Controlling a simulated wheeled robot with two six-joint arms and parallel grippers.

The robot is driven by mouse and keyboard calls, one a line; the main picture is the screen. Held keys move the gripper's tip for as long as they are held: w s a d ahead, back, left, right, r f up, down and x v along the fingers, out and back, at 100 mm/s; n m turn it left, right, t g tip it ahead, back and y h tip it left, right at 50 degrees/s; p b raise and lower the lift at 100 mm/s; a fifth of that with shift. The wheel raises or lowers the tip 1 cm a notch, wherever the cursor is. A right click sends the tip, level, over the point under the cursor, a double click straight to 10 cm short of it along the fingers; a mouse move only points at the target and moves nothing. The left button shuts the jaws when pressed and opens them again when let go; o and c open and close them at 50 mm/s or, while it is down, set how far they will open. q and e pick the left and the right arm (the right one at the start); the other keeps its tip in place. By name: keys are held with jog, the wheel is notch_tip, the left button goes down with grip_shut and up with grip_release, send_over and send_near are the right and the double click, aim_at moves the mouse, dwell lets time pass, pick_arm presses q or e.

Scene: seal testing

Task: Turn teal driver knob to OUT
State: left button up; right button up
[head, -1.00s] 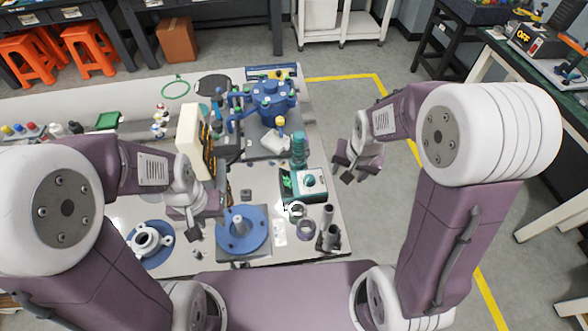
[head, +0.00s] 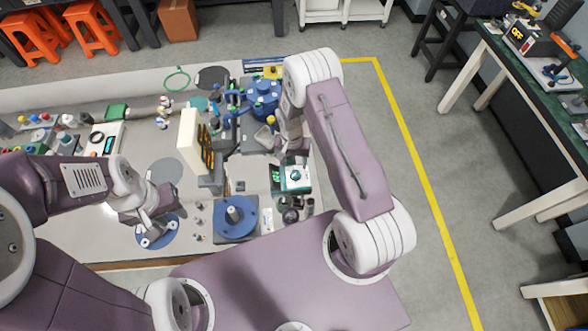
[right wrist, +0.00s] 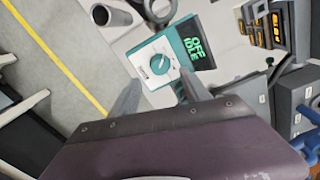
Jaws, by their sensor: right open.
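The teal driver box (head: 298,178) stands at the right side of the table. It has a white face with a teal knob (right wrist: 159,64). Its green display (right wrist: 199,51) reads OFF and IDLE in the right wrist view. My right gripper (right wrist: 160,78) is open, its fingers to either side of the knob in that view, with no clear contact. In the head view my right gripper (head: 291,158) hangs just behind the box. My left gripper (head: 148,226) is over a white flanged part (head: 157,238) on a blue disc; its jaw gap is unclear.
A blue round fixture (head: 235,217) stands left of the box, and metal tubes (right wrist: 112,14) stand near it. A blue pump-like unit (head: 262,92) is behind. A cream panel device (head: 190,140) stands mid-table. Floor to the table's right is clear.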

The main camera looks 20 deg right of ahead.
aim_at(295, 173)
jog(key=f+p, duration=0.1)
jog(key=f, duration=0.6)
jog(key=shift+d+f, duration=0.15)
jog(key=shift+d, duration=0.05)
grip_shut()
